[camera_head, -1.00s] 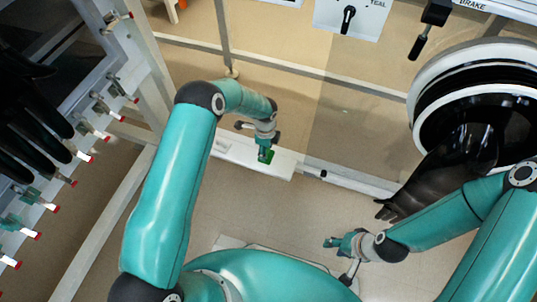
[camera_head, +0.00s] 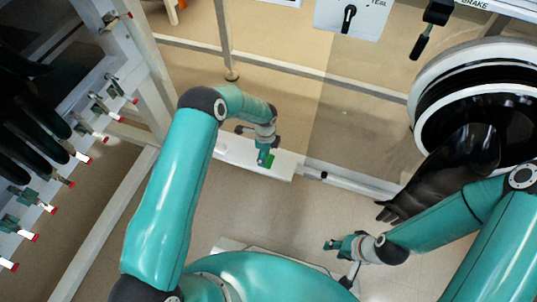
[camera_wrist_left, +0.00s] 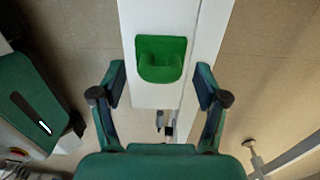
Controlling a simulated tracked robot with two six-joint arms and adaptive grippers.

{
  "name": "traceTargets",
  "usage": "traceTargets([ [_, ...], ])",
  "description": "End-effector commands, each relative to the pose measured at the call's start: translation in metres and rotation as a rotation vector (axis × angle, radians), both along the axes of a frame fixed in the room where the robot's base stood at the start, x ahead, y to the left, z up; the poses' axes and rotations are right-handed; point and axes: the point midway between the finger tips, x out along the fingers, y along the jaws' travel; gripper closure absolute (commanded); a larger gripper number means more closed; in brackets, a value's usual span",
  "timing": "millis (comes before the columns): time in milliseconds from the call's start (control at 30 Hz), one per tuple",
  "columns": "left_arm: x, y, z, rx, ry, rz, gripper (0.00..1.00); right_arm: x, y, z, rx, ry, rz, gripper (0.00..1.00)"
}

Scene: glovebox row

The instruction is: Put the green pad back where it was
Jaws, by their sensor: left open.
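The green pad (camera_head: 271,160) lies on a narrow white ledge (camera_head: 285,170). In the left wrist view the green pad (camera_wrist_left: 162,58) has a rounded hollow on its near side, and the white ledge (camera_wrist_left: 150,95) runs beneath it. My left gripper (camera_head: 263,158) is over the ledge at the pad. In the left wrist view my left gripper (camera_wrist_left: 161,72) is open, with a finger on either side of the pad and a visible gap on both sides. My right gripper (camera_head: 334,244) is low at the right, away from the pad; its finger opening is too small to judge.
A round black port with a white rim (camera_head: 425,85) and a hanging black glove (camera_head: 455,165) is at right. A frame with several red-tipped knobs (camera_head: 85,157) and a black glove stands at left. Transparent panels and metal rails lie behind the ledge. Floor shows below the ledge.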

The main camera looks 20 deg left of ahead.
Motion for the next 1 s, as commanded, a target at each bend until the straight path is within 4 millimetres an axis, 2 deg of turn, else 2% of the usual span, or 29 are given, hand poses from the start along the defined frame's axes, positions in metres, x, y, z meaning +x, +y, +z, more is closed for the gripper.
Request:
traceTargets([
  [400,0.001,0.000,0.081,0.000,-0.003,0.000,0.26,0.000,0.000,0.030,0.000,0.000,0.000,0.60],
  [600,0.001,0.000,0.107,0.000,-0.001,-0.001,0.26,0.000,0.000,0.038,0.000,0.000,0.000,0.60],
  [767,-0.010,-0.005,0.107,-0.029,0.008,0.053,0.26,0.000,0.000,0.039,0.000,0.000,0.000,0.60],
  [867,-0.035,-0.015,0.095,-0.091,0.029,0.184,0.26,0.000,0.000,0.039,0.000,0.000,0.000,0.60],
  [967,-0.073,-0.031,0.081,-0.177,0.066,0.412,0.26,0.000,0.000,0.039,0.000,0.000,0.000,0.60],
  [1000,-0.091,-0.037,0.077,-0.212,0.086,0.527,0.26,0.000,0.000,0.039,0.000,0.000,0.000,0.60],
])
